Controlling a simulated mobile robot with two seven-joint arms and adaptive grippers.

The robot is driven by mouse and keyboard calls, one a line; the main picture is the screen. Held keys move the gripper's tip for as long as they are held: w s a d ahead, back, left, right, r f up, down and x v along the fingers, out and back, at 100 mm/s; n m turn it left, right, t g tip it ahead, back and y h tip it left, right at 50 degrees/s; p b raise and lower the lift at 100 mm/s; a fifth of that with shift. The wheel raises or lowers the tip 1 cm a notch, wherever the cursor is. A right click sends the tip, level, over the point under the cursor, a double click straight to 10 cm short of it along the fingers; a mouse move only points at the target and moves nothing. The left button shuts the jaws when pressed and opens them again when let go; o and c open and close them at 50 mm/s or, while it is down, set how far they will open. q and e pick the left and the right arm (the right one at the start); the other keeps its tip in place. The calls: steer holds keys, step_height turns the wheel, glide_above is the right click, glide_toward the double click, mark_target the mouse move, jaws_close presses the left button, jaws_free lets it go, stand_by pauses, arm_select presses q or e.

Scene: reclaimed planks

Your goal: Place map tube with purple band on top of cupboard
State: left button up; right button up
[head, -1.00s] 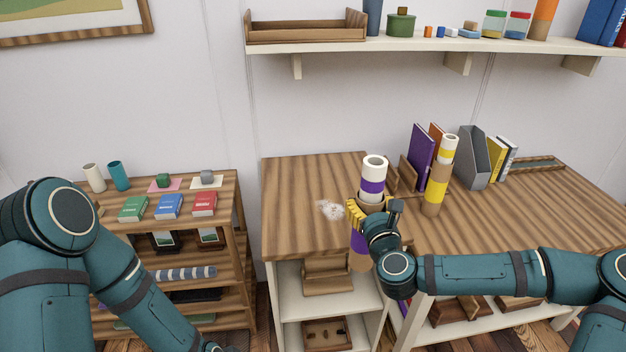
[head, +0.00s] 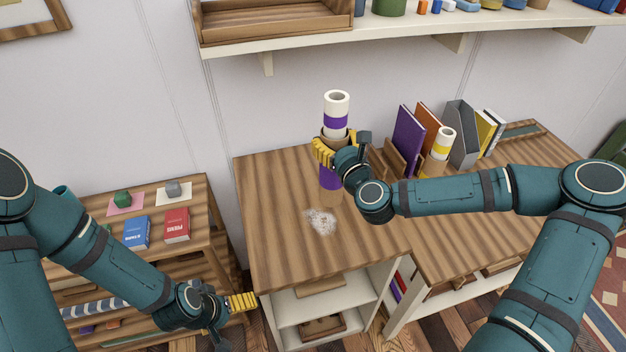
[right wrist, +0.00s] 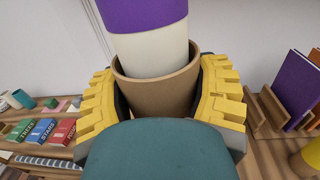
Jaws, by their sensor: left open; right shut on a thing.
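The map tube with purple band (head: 336,121) is upright, with a white upper part, purple bands and a brown body. My right gripper (head: 324,152) is shut around its brown middle; the right wrist view shows yellow fingers on both sides of the tube (right wrist: 155,88). The tube's lower end shows in front of the wooden top of the cupboard (head: 265,210), towards its back right. I cannot tell whether it touches the top. My left gripper (head: 243,301) is open and empty, low in front of the cupboard's left side.
A whitish patch (head: 321,221) marks the cupboard top; the rest of its left part is clear. To the right stand a yellow-banded tube (head: 442,145), a purple book (head: 408,140) and a grey file holder (head: 463,135). A wall shelf (head: 290,38) hangs above. A low rack (head: 195,200) holds books.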

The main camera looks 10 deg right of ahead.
mark_target(337, 179)
steer(key=shift+s+f+b, duration=0.1)
steer(key=shift+f+b, duration=0.5)
steer(key=shift+f, duration=4.05)
steer(key=shift+f, duration=0.1)
steer(key=o, duration=1.4)
steer(key=shift+c, duration=0.2)
